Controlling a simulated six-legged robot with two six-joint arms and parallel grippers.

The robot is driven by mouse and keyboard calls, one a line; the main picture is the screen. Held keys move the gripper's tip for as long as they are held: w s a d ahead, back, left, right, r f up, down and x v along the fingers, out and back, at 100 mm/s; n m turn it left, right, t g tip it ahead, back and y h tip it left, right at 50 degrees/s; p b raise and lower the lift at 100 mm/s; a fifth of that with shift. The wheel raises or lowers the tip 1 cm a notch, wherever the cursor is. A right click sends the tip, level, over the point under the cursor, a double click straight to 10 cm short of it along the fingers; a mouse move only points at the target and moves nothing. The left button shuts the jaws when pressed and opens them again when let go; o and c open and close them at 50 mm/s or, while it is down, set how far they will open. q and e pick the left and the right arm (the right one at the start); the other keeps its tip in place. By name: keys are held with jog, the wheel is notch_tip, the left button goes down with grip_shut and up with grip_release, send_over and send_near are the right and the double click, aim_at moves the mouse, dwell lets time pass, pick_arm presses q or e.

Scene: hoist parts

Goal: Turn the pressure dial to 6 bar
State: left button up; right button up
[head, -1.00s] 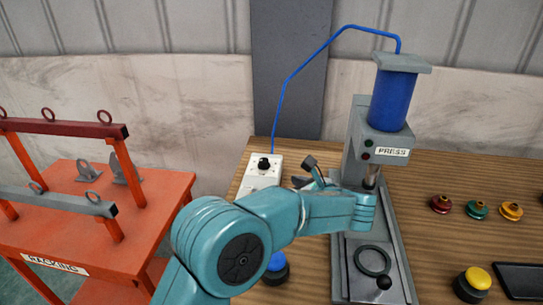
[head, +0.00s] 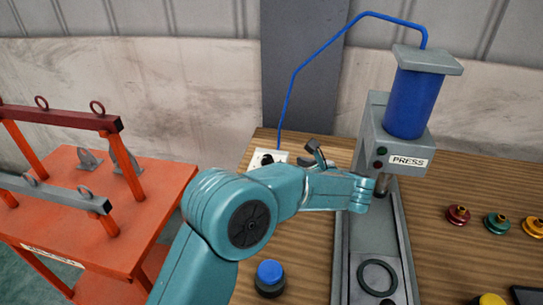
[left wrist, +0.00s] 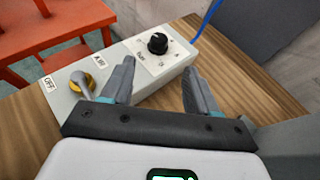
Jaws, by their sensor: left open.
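The pressure dial (left wrist: 157,43) is a black round knob with a white pointer mark, on top of a white control box (left wrist: 118,72). Small scale markings surround it in the left wrist view. In the head view the dial (head: 267,160) shows at the back left of the wooden table, and my arm hides most of the box. My left gripper (left wrist: 158,78) is open and empty. Its fingers point toward the box, with the dial beyond and between the fingertips, apart from them. My right gripper is in neither view.
The grey press (head: 405,145) stands right of my arm, with a blue hose (head: 320,48) to the box. A blue button (head: 270,274) stands in front. An orange rack (head: 110,210) is at left.

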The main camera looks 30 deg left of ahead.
aim_at(269, 159)
pick_arm(q)
jog(key=p+x, duration=0.1)
jog(key=x, duration=1)
jog(key=shift+s+r+p, duration=0.1)
jog(key=shift+p, duration=0.3)
jog(key=shift+x, duration=0.8)
jog(key=shift+d, duration=0.1)
jog(key=c, duration=0.9)
